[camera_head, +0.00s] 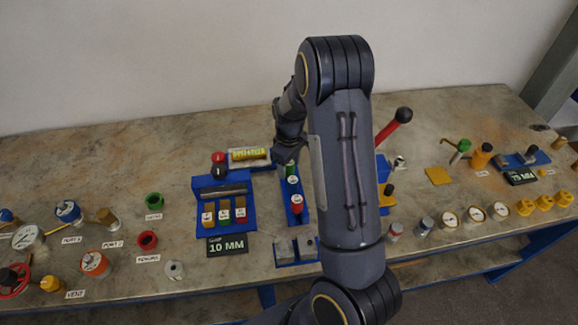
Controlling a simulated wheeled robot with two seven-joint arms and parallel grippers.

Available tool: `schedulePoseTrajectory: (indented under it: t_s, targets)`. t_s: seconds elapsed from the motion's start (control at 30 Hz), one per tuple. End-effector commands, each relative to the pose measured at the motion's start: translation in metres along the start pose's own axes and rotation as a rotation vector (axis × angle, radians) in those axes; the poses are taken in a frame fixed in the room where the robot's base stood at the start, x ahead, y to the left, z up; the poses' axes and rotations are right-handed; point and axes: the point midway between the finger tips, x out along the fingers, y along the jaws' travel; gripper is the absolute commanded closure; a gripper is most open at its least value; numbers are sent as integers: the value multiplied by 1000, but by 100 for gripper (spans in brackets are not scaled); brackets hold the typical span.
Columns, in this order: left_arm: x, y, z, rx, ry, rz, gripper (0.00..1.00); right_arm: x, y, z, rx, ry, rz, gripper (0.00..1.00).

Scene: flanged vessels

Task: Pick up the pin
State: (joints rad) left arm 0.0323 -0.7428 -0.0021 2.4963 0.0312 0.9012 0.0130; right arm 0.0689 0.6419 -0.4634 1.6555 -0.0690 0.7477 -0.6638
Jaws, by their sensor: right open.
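My right arm reaches up through the middle of the head view and bends down at the far side. My right gripper (287,153) is small and dark, above the back of the narrow blue rack (305,213). Its jaws are open, but the fingers are hard to make out. The rack holds a green-topped piece and a red-topped piece (297,201). I cannot tell for certain which piece is the pin. A grey cylinder lies across the blue stand (223,190) to the left. My left gripper is not in view.
A display box (249,154) stands close left of my right gripper. A black "10 MM" plate (227,246) lies in front of the blue stand. A red-handled lever (393,128) stands right of my arm. Gauges and fittings fill both table ends. The back left table is clear.

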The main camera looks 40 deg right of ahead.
Motion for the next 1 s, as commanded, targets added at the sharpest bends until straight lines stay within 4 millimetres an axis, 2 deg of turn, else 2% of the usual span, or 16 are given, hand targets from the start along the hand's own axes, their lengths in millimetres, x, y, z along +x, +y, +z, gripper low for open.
schedulePoseTrajectory:
  t_s: [0.17, 0.5, 0.57, 0.87, 1.0]
  targets:
    - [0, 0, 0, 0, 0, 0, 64, 0, 0, 0, 0, 0, 0, 44]
    - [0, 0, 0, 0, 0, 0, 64, 0, 0, 0, 0, 0, -1, 89]
    - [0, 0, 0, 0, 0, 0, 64, 0, 0, 0, 0, 1, 0, 94]
    - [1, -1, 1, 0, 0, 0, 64, -3, 0, 0, 0, 2, 0, 95]
    - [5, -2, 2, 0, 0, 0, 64, -13, 0, -1, 0, 5, 1, 95]
